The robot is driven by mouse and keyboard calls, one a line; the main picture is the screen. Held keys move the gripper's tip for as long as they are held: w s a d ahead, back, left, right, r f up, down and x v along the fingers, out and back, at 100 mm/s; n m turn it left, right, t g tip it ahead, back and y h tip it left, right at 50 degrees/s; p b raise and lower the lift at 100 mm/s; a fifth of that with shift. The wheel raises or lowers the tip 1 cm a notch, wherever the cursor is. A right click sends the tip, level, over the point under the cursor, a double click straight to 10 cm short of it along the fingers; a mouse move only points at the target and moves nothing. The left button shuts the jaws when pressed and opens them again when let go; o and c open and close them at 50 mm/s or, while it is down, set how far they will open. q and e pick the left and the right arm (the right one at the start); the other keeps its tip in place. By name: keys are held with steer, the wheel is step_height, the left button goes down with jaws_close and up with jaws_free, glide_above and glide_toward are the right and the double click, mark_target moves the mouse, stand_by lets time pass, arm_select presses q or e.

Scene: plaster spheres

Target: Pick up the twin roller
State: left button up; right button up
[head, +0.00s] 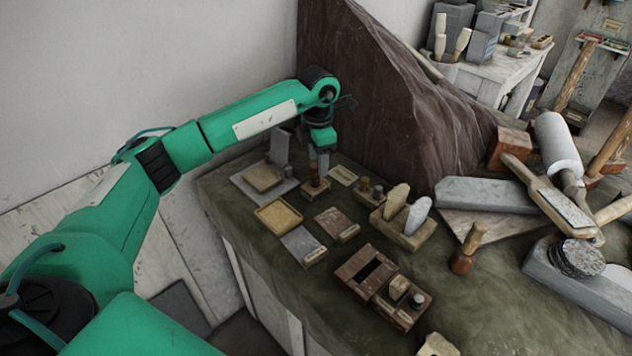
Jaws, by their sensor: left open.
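My left gripper (318,163) points down at the back left of the table, its jaws open. It is just above a small brown wooden block with an upright part (315,188); whether the fingers touch that part I cannot tell. I cannot clearly tell which thing is the twin roller. To the right of the gripper, a small wooden block bears two short dark cylinders (370,189). A large pale roller-like cylinder (557,145) lies at the right. My right gripper is out of view.
A dark draped form (390,105) rises close behind the gripper. A tan tray (278,215), a brown box with slots (368,270) and a holder with two pale ovoids (403,229) stand nearby. Grey slabs (485,193) and mallets crowd the right.

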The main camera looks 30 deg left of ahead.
mark_target(316, 163)
arm_select(q)
steer(key=shift+a+f+p, duration=0.25)
steer(key=shift+f+p, duration=0.35)
steer(key=shift+f, duration=0.15)
step_height(316, 163, down, 3)
steer(key=shift+w+a+r+p, duration=0.1)
steer(key=shift+a+r+p, duration=0.05)
steer(key=shift+p, duration=0.3)
steer(key=shift+f, duration=0.45)
steer(key=c, duration=1.1)
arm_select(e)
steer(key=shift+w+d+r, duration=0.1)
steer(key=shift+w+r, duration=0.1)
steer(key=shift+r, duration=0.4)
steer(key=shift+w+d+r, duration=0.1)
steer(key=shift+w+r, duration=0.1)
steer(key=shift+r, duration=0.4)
